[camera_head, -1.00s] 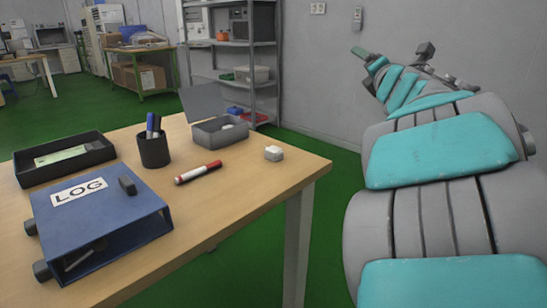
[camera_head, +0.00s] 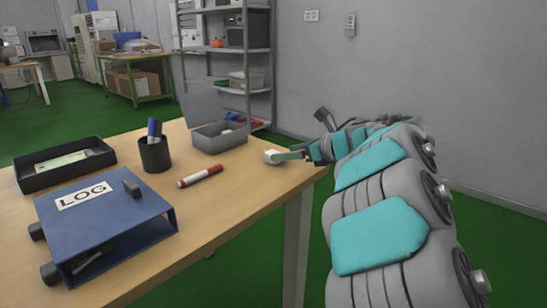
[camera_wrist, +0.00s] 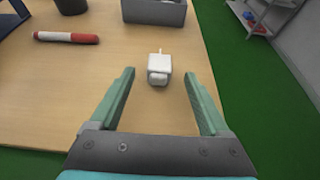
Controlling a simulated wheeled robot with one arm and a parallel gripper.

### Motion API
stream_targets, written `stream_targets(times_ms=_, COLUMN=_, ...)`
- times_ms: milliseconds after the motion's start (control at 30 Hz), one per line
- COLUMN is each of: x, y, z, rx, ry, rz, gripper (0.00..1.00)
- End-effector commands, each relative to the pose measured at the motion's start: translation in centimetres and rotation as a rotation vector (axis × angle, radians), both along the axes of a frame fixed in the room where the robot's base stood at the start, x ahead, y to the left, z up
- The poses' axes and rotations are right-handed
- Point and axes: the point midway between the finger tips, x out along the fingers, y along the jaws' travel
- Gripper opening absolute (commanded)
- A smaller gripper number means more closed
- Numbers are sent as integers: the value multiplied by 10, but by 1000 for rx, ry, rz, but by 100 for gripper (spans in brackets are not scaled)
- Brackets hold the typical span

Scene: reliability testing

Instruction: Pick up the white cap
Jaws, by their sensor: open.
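The white cap (camera_wrist: 159,66) is a small white block-like piece standing on the wooden table near its right edge. In the wrist view it lies ahead of and between the two green fingers of my gripper (camera_wrist: 160,92), just beyond the fingertips. The fingers are wide apart with nothing held between them. In the head view my gripper (camera_head: 287,154) reaches in from the right and its fingers partly overlap the white cap (camera_head: 270,157).
A red and white marker (camera_head: 200,176) lies left of the cap. Behind are a grey open box (camera_head: 219,140) and a black pen cup (camera_head: 154,155). A blue LOG binder (camera_head: 105,225) and black tray (camera_head: 64,165) stand farther left. The table (camera_head: 235,195) is clear around the cap.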

Motion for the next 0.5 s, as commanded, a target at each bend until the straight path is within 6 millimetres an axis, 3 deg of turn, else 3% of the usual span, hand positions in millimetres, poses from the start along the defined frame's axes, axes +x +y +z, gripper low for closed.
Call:
stream_targets(times_ms=200, x=16, y=23, z=-12, rx=2, ry=2, rz=2, gripper=80)
stream_targets(times_ms=500, x=21, y=29, z=-17, rx=1, ry=2, rz=0, gripper=80)
